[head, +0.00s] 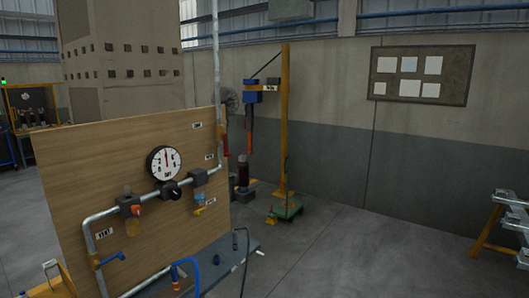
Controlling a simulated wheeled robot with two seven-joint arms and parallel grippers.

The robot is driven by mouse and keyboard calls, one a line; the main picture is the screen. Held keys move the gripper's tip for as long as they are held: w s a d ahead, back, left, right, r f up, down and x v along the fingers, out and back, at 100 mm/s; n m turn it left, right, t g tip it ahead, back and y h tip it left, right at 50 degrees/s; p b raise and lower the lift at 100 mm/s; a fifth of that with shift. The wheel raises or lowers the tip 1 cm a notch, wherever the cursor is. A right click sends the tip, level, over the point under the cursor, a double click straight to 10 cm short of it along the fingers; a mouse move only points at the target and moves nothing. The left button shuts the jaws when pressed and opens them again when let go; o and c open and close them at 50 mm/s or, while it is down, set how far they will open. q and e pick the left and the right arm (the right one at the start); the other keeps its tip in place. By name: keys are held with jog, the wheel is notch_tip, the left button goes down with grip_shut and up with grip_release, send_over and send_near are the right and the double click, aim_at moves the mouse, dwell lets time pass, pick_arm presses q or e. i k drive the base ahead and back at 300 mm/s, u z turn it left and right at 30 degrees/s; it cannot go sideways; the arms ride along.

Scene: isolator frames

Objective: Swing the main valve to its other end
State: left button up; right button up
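A wooden panel (75,175) carries grey pipework, a round white gauge (163,162) and several small labels that are too small to read. A blue lever (110,260) sits on the pipe at the panel's lower left, below a label (104,234). A red lever (226,146) sits upright along the vertical pipe at the panel's right edge. A small yellow lever (204,207) is below the blue-bowled unit. I cannot tell from the labels which of these is the main valve. Neither of my grippers is in view.
A sawhorse-like stand (500,228) is at far right. The floor between is clear.

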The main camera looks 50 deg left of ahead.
aim_at(224, 133)
jog(key=i, duration=2.2)
jog(key=u, duration=2.25)
jog(key=i, duration=0.15)
jog(key=u, duration=0.05)
